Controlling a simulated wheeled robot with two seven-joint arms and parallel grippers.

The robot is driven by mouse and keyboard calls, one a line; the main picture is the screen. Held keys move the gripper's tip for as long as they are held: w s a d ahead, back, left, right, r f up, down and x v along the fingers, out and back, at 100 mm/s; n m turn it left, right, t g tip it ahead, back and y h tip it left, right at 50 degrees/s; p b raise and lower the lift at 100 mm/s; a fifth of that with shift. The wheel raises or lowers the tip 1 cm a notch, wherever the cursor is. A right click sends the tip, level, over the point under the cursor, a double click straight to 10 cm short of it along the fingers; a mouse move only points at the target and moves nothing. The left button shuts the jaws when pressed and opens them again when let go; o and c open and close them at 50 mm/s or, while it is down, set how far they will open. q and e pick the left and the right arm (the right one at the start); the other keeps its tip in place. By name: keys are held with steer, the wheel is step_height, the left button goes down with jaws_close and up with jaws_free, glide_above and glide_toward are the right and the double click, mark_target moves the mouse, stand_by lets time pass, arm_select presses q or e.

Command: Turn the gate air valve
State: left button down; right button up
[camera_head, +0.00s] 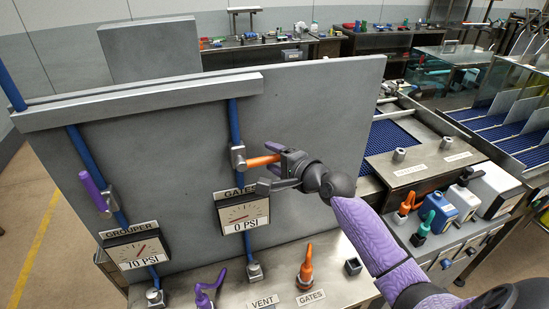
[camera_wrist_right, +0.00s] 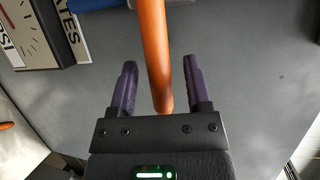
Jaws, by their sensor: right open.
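The gates air valve has an orange handle (camera_head: 262,161) that points sideways to the right from its metal body (camera_head: 239,157) on a blue pipe. The handle also shows in the right wrist view (camera_wrist_right: 153,50), with its end between my two fingers. My right gripper (camera_head: 277,172) is open around the handle, with a gap visible on each side. The gates gauge (camera_head: 243,214) below the valve is labelled 0 PSI. My left gripper is not in view.
A grey panel (camera_head: 320,110) stands behind the valve. To the left are the grouper valve's purple handle (camera_head: 94,190) and a 70 PSI gauge (camera_head: 137,250). Below, an orange lever (camera_head: 306,265) and a purple lever (camera_head: 208,290) stand on a metal bench.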

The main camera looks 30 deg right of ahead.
jaws_close()
stand_by(1.3)
